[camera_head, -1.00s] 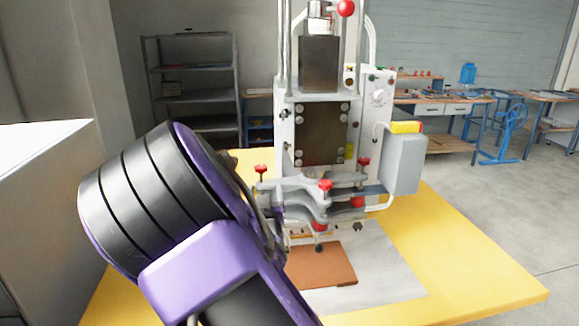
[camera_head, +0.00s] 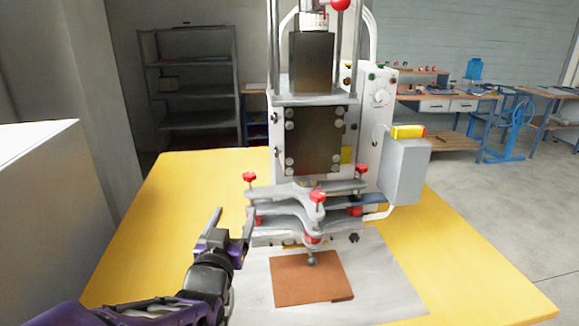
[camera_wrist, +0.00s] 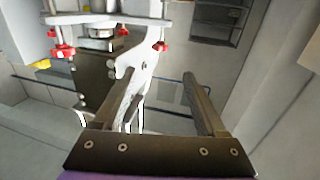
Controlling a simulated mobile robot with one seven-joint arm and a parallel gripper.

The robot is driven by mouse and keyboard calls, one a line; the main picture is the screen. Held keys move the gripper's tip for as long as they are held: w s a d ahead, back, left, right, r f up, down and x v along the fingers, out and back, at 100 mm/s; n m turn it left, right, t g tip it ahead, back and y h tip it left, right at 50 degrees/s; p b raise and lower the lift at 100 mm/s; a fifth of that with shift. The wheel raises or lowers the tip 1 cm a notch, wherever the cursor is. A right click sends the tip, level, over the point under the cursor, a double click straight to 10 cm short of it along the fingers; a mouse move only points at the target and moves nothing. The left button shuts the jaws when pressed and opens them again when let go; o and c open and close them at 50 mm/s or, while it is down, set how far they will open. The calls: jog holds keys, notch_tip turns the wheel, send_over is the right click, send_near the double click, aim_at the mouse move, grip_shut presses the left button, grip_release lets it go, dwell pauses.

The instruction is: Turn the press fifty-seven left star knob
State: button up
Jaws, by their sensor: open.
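The press (camera_head: 312,140) stands on the yellow table, with red star knobs on its grey clamp arms. The upper left star knob (camera_head: 249,176) stands upright on its stem at the left end of the upper arm. A lower left red knob (camera_head: 257,220) is partly hidden under the arms. My gripper (camera_head: 232,222) is open and empty, just left of and below the upper left knob, apart from it as far as I can tell. In the wrist view my open fingers (camera_wrist: 160,75) point toward the press, which appears upside down, with several red knobs beyond the fingertips.
A front middle knob (camera_head: 317,196) and a right knob (camera_head: 361,169) sit on the same arms. A brown plate (camera_head: 312,278) lies on the grey base. A grey box (camera_head: 405,168) sticks out at the press's right. The yellow table (camera_head: 185,190) is clear at left.

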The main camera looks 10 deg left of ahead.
aim_at(248, 180)
jog(key=w, duration=0.5)
jog(key=w+b, duration=0.1)
jog(key=w, duration=0.5)
jog(key=w+b, duration=0.1)
jog(key=w, duration=0.5)
jog(key=shift+w+a, duration=0.1)
jog(key=shift+a, duration=0.2)
grip_shut()
